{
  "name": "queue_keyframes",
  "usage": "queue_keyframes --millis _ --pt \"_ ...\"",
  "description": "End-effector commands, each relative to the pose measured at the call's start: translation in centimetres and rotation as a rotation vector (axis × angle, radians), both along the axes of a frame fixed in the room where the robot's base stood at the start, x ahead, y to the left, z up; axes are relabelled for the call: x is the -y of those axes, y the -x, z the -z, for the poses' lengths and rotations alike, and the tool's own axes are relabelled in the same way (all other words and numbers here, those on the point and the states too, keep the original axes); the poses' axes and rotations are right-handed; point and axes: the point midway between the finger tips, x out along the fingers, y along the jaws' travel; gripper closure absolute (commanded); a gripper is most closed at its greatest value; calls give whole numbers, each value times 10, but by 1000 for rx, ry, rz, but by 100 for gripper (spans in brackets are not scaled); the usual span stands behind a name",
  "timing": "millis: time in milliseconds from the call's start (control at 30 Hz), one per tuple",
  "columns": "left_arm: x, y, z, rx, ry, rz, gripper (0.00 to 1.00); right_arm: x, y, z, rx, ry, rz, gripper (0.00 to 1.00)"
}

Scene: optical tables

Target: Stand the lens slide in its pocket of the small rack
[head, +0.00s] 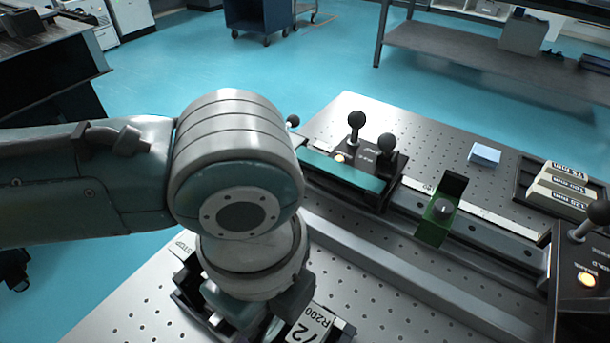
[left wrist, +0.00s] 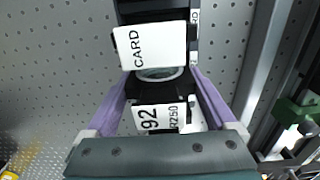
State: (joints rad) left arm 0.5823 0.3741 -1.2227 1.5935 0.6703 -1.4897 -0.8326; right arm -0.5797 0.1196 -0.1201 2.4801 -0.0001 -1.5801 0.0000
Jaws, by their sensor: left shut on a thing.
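My left gripper (left wrist: 158,84) is shut on the lens slide (left wrist: 160,74), a dark frame with a round lens, in the left wrist view. Its two purple fingers are on either side of the dark frame. A white label reading "92 R250" (left wrist: 158,117) shows nearer the palm. The small rack (left wrist: 122,8) is dark, with a white "CARD" label (left wrist: 140,46) just beyond the slide. In the head view my left wrist hides most of the rack; a "STOP" label (head: 184,246) and an "R200" label (head: 312,324) show beside it. I cannot tell whether the slide is inside a pocket.
A rail crosses the perforated table, with a green-and-black carrier (head: 438,213) on it. A lever box (head: 370,150) stands behind the wrist and another (head: 583,265) at right. A blue block (head: 484,154) and a labelled tray (head: 522,178) lie at the far right.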

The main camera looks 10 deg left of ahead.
Motion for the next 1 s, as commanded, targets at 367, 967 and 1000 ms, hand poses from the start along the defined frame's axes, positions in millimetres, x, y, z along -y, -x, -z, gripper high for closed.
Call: queue_keyframes --millis 367,967,1000 --pt "0 0 1 0 0 0 79 0 0 1 0 0 0 100" --pt "0 0 4 -1 0 0 0 0 0 2 -1 0 -1 100" --pt "0 0 4 -1 0 0 0 0 0 1 -1 0 -1 100"
